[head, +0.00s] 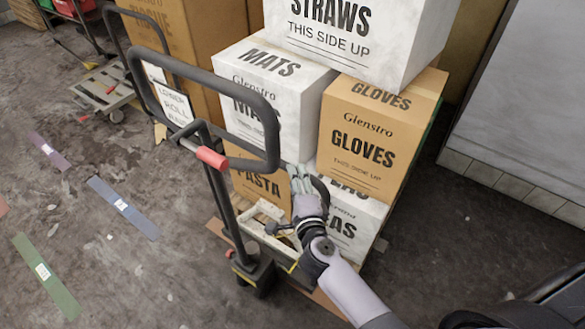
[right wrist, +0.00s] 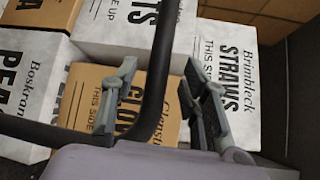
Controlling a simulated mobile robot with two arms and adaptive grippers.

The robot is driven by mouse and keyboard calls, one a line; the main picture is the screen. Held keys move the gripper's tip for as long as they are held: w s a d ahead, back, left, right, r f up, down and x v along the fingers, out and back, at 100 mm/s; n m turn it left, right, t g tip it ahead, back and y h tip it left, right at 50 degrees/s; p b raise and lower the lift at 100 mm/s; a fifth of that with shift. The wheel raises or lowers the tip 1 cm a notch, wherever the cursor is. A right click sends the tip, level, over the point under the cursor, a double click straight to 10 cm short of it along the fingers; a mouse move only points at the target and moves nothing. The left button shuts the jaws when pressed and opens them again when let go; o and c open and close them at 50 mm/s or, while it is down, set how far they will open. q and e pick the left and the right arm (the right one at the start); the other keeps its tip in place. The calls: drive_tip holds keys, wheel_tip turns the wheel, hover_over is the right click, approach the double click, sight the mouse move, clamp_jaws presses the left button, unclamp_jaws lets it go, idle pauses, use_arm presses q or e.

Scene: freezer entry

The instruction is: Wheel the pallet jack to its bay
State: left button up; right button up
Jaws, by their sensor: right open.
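The pallet jack's black loop handle (head: 203,84) stands tilted in the head view, with a red grip (head: 212,157) and a white label card. Its black column runs down to a dark base (head: 254,274) beside the loaded pallet. My right gripper (head: 300,178) is open beside the lower right corner of the handle loop. In the right wrist view the open fingers (right wrist: 161,92) stand on either side of the black handle bar (right wrist: 158,75); I cannot tell whether they touch it. My left gripper is not in view. No bay is clearly identifiable.
Stacked cartons, including a white STRAWS box (head: 355,35) and a brown GLOVES box (head: 372,138), stand behind the handle. A trolley (head: 105,90) stands at upper left. Blue (head: 122,208) and green (head: 45,275) strips mark open floor at left. A grey panel (head: 525,110) stands right.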

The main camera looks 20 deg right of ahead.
drive_tip(key=shift+w+d+f, duration=0.15)
drive_tip(key=shift+w, duration=0.95)
drive_tip(key=shift+w+d+f, duration=0.1)
drive_tip(key=shift+w+f, duration=0.05)
drive_tip(key=shift+w, duration=0.95)
clamp_jaws()
